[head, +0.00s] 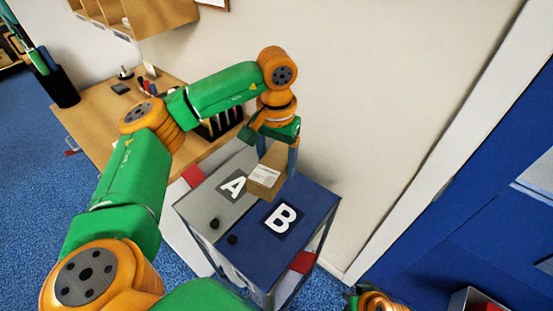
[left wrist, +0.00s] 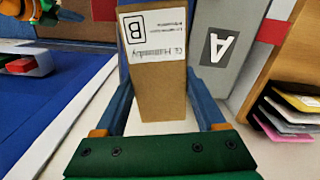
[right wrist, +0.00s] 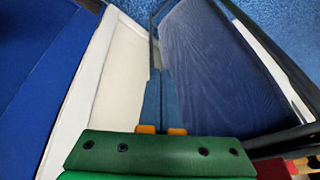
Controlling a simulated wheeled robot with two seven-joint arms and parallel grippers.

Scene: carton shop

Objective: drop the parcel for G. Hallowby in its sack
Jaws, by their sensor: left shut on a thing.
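My left gripper (head: 278,158) is shut on a small brown parcel (head: 268,176). The parcel's white label, seen in the left wrist view (left wrist: 153,38), reads G. Hallowby with a boxed B. The parcel is over the back part of a two-part sack stand, near the seam between the lids. The grey lid marked A (head: 209,196) is on the left and the blue lid marked B (head: 308,212) on the right; both look closed. The sack insides are hidden. My right gripper (right wrist: 160,82) is shut and empty in the right wrist view, with blue sack fabric (right wrist: 215,70) beyond it.
A wooden desk (head: 95,125) with a black pen holder (head: 60,85) stands at the back left. The wall (head: 350,100) rises close behind the stand. A blue surface (head: 450,250) with a tray holding something red (head: 480,301) lies at the right.

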